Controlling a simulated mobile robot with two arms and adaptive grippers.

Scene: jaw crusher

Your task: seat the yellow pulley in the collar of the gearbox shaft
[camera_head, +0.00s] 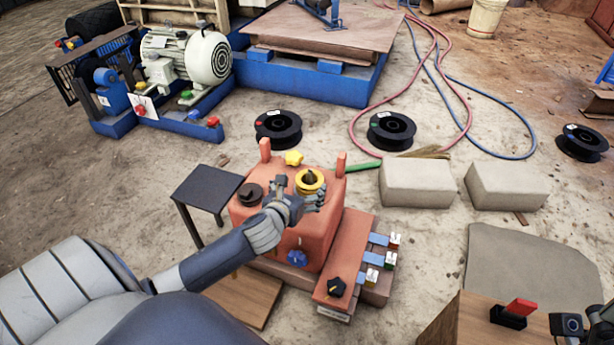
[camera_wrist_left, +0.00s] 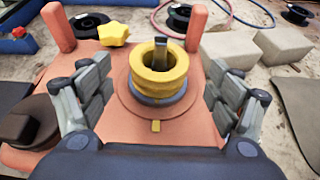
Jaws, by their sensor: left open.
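The yellow pulley (camera_head: 310,181) is on top of the orange gearbox (camera_head: 333,222). In the left wrist view the yellow pulley (camera_wrist_left: 158,76) sits upright around the gearbox shaft (camera_wrist_left: 160,50), whose grey end stands up through its bore. A grey-blue collar (camera_wrist_left: 158,99) shows just below the pulley; how deep the pulley sits in it is hard to tell. My left gripper (camera_head: 301,192) is open, its fingers on either side of the pulley with gaps between. A dark part at the lower right edge looks like my right gripper (camera_head: 585,325); its jaws are unclear.
Two orange posts (camera_wrist_left: 58,28) and a yellow star knob (camera_wrist_left: 114,33) rise behind the pulley. A dark round knob (camera_wrist_left: 27,121) is at left. A small dark table (camera_head: 207,187) stands beside the gearbox. Pale blocks (camera_head: 416,183) lie to the right.

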